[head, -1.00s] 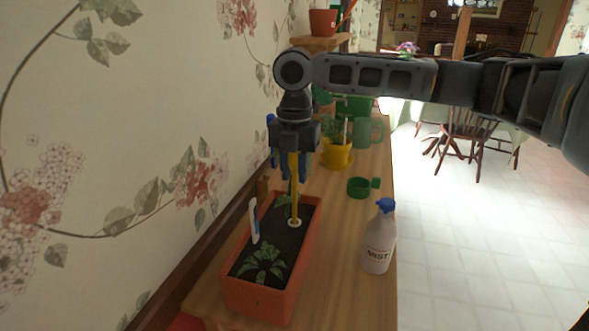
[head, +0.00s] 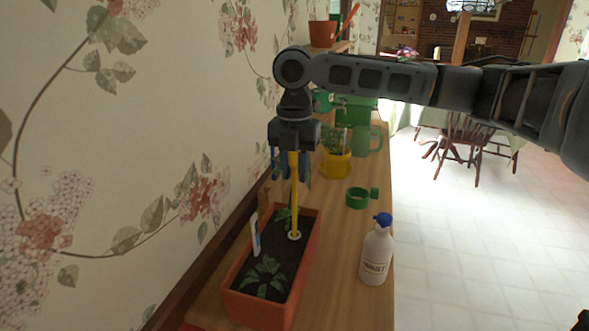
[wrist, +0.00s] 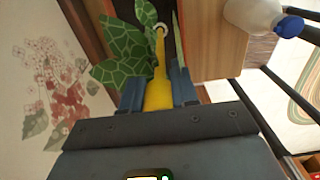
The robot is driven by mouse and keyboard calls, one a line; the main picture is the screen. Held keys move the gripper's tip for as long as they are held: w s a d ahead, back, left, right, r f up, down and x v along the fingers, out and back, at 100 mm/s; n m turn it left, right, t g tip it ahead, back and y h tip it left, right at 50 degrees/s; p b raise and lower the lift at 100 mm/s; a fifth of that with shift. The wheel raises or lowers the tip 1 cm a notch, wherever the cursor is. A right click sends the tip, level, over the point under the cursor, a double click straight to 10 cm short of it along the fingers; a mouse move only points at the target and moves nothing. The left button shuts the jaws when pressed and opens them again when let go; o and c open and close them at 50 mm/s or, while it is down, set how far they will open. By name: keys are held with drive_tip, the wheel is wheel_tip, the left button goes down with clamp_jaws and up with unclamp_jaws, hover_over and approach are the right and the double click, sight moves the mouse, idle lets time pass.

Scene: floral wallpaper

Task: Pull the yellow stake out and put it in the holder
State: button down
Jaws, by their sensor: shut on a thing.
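The yellow stake (head: 295,190) stands upright. Its lower end meets a white ring (head: 294,236) on the dark soil of the long terracotta planter (head: 307,275). My gripper (head: 292,168) is shut on the upper part of the stake, above the planter. In the wrist view the stake (wrist: 160,75) runs between the blue fingers (wrist: 157,90) to the white ring. Whether its tip is still in the soil is hidden. A green ring-shaped piece with a side knob (head: 360,197) sits on the wooden shelf; I cannot tell whether it is the holder.
A white label (head: 255,236) and leafy plants (head: 264,276) stand in the planter beside the stake. A yellow pot (head: 336,164) and a green mug (head: 362,140) are behind. The papered wall is close on the left.

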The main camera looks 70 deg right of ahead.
drive_tip(key=shift+r+p, duration=0.35)
drive_tip(key=shift+r, duration=2.45)
